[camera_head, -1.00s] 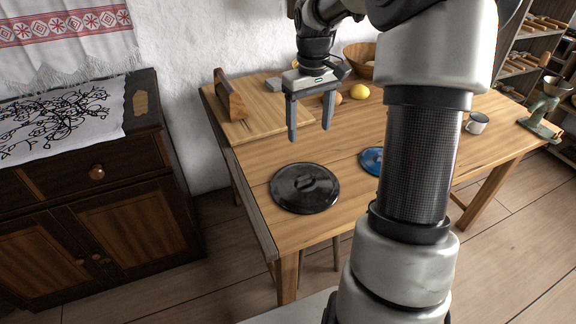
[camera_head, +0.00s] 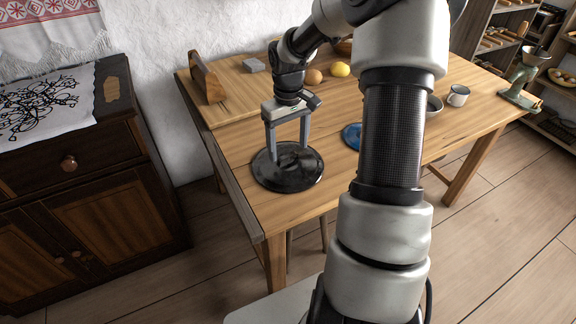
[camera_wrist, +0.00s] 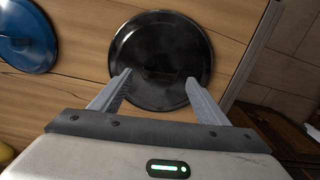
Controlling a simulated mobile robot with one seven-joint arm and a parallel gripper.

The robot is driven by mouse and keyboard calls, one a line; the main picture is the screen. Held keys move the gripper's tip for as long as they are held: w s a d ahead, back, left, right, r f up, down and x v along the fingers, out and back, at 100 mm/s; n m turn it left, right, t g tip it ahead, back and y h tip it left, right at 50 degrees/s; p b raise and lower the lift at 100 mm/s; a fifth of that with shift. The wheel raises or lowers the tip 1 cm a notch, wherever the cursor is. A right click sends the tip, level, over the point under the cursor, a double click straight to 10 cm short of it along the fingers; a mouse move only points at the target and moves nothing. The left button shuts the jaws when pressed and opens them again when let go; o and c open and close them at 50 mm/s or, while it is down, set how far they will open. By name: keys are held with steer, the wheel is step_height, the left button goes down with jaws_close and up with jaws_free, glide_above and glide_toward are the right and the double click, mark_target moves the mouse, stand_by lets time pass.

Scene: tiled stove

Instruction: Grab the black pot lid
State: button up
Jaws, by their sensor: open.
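The black pot lid (camera_head: 287,174) lies flat on the wooden table (camera_head: 330,187), near its left front corner. It also shows in the wrist view (camera_wrist: 160,40), round and shiny; its handle is dark and hard to make out there. My gripper (camera_head: 289,147) points down over the lid with its two fingers spread apart and nothing between them. In the wrist view the fingertips (camera_wrist: 158,76) stand on either side of the lid's middle. I cannot tell whether the fingers touch the lid.
A blue lid (camera_head: 352,135) lies to the right of the black one, partly hidden by my arm. A dark cabinet (camera_head: 100,190) stands left of the table.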

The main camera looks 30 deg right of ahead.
mark_target(288, 155)
step_height(288, 155, down, 3)
steer(key=shift+f, duration=0.1)
steer(key=c, duration=1.4)
